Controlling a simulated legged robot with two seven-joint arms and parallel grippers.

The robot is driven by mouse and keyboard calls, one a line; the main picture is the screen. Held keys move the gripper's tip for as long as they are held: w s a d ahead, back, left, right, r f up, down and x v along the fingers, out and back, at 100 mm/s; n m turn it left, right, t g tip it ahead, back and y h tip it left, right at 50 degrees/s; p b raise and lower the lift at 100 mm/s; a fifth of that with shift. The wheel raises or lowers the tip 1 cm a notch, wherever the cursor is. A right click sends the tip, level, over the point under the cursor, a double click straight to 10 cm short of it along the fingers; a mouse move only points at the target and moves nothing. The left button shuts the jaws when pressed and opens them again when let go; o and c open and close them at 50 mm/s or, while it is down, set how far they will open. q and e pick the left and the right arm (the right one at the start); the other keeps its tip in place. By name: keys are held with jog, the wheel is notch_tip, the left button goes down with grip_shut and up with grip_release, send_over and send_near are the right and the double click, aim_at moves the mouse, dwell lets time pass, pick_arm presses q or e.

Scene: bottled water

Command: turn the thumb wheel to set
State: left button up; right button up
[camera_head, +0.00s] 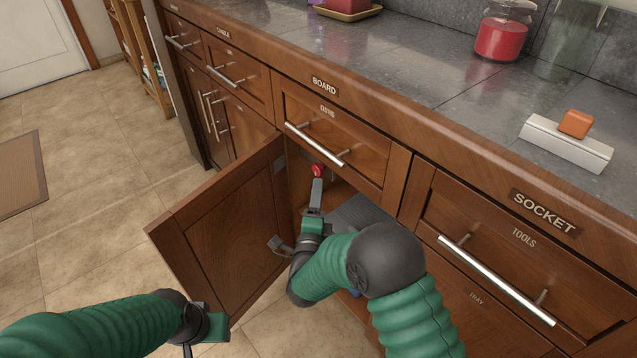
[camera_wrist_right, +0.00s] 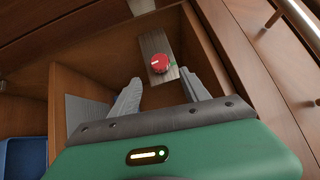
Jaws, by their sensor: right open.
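The red thumb wheel (camera_wrist_right: 159,63) with a small white mark sits on a metallic plate (camera_wrist_right: 154,42) inside the open cabinet, in the right wrist view. It also shows as a small red spot in the head view (camera_head: 319,170). My right gripper (camera_wrist_right: 160,88) is open and empty, its two grey fingers apart on either side below the wheel; whether they touch it cannot be told. In the head view, my right gripper (camera_head: 317,188) reaches into the cabinet. My left gripper (camera_head: 207,328) is at the lower left, its fingers mostly hidden.
The cabinet door (camera_head: 225,235) stands open to the left of my right arm. A drawer handle (camera_head: 315,145) projects above the opening. A blue bin (camera_wrist_right: 22,158) shows at the lower left in the wrist view. The counter (camera_head: 440,75) carries a red jar (camera_head: 502,38) and a white block (camera_head: 565,145).

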aim_at(316, 172)
jog(key=w, duration=0.2)
jog(key=w+b, duration=0.1)
jog(key=w, duration=0.1)
jog(key=w+b, duration=0.1)
jog(key=w, duration=0.2)
jog(key=shift+a+r, duration=0.1)
jog(key=shift+r, duration=0.15)
jog(key=shift+w+d, duration=0.1)
jog(key=shift+d, duration=0.25)
jog(key=shift+a, duration=0.15)
jog(key=c, duration=0.7)
pick_arm(q)
jog(key=shift+a+f, duration=0.15)
jog(key=shift+f, duration=0.6)
jog(key=shift+a+f, duration=0.1)
jog(key=shift+f, duration=0.6)
pick_arm(e)
grip_shut()
